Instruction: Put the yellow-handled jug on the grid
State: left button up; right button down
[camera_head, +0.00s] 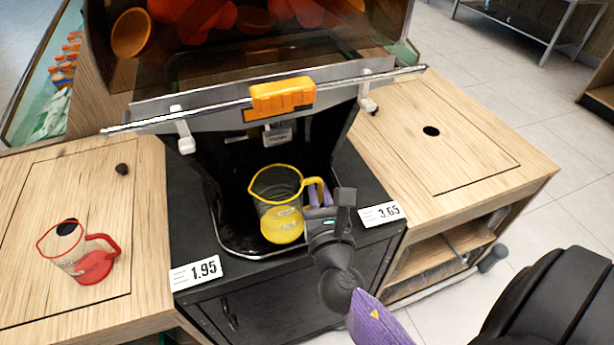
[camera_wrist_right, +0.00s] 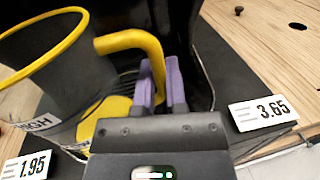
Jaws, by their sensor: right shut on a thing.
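The yellow-handled jug (camera_head: 279,204) is clear with a yellow rim and yellow base. It is upright in the black recess of the juicer, at or just above the grid; I cannot tell whether it touches. My right gripper (camera_head: 318,196) is shut on its yellow handle, from the right side. The grid (camera_wrist_right: 127,84) shows only in part behind the jug. My left gripper is not in view.
A red-handled jug (camera_head: 84,255) stands on the left wooden counter. The juicer's front bar with an orange handle (camera_head: 282,97) spans above the recess. Price tags (camera_head: 195,273) and (camera_head: 381,213) sit along the front edge.

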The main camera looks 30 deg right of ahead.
jog(key=x, duration=0.7)
jog(key=shift+w+d+f+b, duration=0.1)
jog(key=shift+w+f+b, duration=0.05)
jog(key=shift+w+b, duration=0.15)
notch_tip(320, 180, down, 4)
jog(key=b, duration=0.3)
jog(key=shift+b, duration=0.3)
jog(key=shift+r+p, duration=0.3)
jog(key=shift+f, duration=0.1)
jog(key=c, duration=1)
grip_release()
jog(key=shift+o, duration=0.2)
jog(key=v, duration=1.1)
jog(key=shift+s, duration=0.25)
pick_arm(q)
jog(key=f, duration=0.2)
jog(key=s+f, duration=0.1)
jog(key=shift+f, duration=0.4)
pick_arm(e)
jog(key=shift+s+a, duration=0.2)
jog(key=shift+s, duration=0.1)
